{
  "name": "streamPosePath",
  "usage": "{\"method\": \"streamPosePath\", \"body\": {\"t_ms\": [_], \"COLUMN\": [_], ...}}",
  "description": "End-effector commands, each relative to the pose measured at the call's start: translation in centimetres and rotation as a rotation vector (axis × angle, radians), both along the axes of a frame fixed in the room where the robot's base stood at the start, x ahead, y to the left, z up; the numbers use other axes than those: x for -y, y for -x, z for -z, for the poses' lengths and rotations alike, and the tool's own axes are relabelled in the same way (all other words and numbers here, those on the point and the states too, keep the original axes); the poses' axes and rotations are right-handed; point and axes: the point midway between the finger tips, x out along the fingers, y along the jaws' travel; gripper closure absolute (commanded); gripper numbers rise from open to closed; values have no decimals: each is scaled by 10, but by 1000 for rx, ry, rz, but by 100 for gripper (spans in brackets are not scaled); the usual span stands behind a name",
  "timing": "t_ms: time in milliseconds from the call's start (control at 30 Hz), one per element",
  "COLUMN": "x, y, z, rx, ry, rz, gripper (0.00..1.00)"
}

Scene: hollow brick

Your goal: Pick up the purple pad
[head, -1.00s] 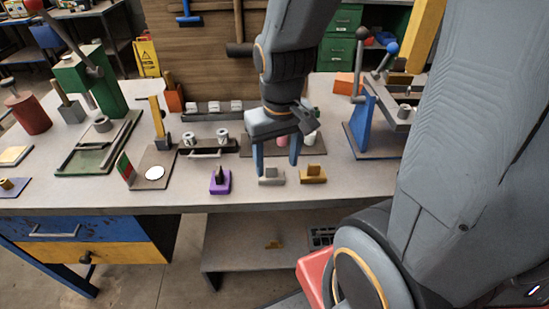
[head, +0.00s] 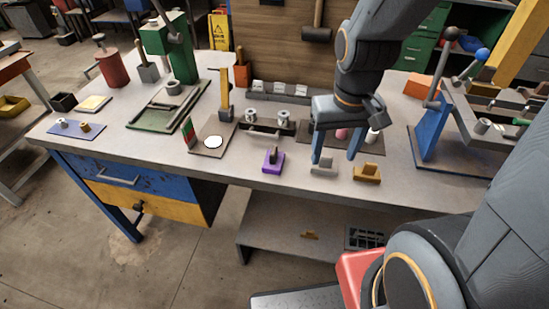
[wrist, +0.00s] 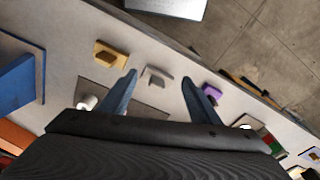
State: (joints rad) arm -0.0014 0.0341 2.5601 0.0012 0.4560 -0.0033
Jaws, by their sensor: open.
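The purple pad (head: 273,160) is a small purple block with a dark upright knob, near the front edge of the workbench. It also shows in the wrist view (wrist: 211,91), just beyond the right-hand finger. My gripper (head: 335,158) is open and empty, with its blue fingers pointing down, to the right of the purple pad. In the wrist view my gripper (wrist: 158,85) has its fingers wide apart, with the grey pad (wrist: 154,76) between and beyond them. The grey pad (head: 323,167) stands just below the fingers in the head view.
A yellow pad (head: 367,173) stands right of the grey one. Behind are a dark mat (head: 372,145) with small cylinders and a rack with two metal knobs (head: 266,131). A blue lever press (head: 431,135) stands at the right. The front strip left of the purple pad is clear.

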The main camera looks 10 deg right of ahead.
Motion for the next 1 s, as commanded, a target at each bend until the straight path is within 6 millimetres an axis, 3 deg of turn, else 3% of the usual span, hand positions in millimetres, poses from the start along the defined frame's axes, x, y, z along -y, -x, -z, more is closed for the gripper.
{"method": "streamPosePath", "body": {"t_ms": [233,367,467,1000], "x": [0,-1,-7,-79], "y": [0,-1,-6,-55], "z": [0,-1,-2,-10], "rx": [0,0,-2,-78], "ry": [0,-3,-17,-162], "rz": [0,21,109,1266], "gripper": [43,23,23,23]}}
